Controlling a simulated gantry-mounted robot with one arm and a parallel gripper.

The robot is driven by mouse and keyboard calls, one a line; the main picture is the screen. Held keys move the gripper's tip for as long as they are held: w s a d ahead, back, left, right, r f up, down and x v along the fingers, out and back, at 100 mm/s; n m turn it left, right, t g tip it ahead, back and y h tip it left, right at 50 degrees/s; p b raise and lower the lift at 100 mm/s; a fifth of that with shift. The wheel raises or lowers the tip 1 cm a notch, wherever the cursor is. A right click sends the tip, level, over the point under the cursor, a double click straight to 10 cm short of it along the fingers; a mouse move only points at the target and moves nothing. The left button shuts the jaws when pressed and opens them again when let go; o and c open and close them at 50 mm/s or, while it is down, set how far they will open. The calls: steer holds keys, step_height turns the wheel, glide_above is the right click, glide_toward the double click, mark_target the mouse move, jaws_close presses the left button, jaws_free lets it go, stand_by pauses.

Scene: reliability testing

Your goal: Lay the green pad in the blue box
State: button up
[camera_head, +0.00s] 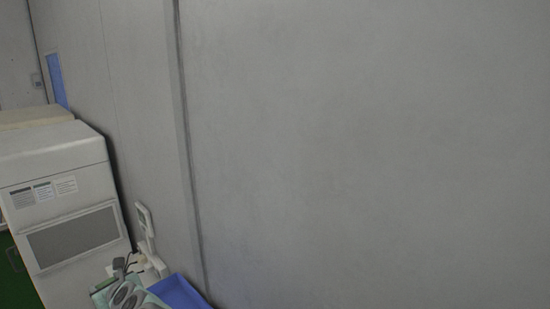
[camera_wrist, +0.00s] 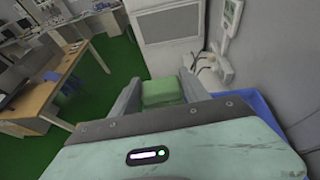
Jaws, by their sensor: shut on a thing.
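The green pad (camera_wrist: 162,92) is held between the two fingers of my gripper (camera_wrist: 160,84) in the wrist view. The gripper is shut on it. The blue box (camera_wrist: 264,112) shows partly in the wrist view, to the right of the gripper and partly hidden behind its body. In the head view, the blue box (camera_head: 180,291) is at the bottom edge, cut off by the frame, just right of my arm. The pad cannot be made out in the head view, and most of the box's inside is hidden.
A white cabinet machine with a grey window (camera_head: 72,238) stands at the left in the head view. A small white device (camera_head: 146,222) stands by the wall near the box. A wooden desk (camera_wrist: 62,75) stands on the green floor at left in the wrist view.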

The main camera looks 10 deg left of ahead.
steer(key=shift+s+r, duration=0.25)
steer(key=shift+r, duration=1)
steer(key=shift+d+r, duration=0.1)
steer(key=shift+r, duration=0.15)
steer(key=shift+d+r, duration=0.15)
steer(key=shift+r, duration=0.05)
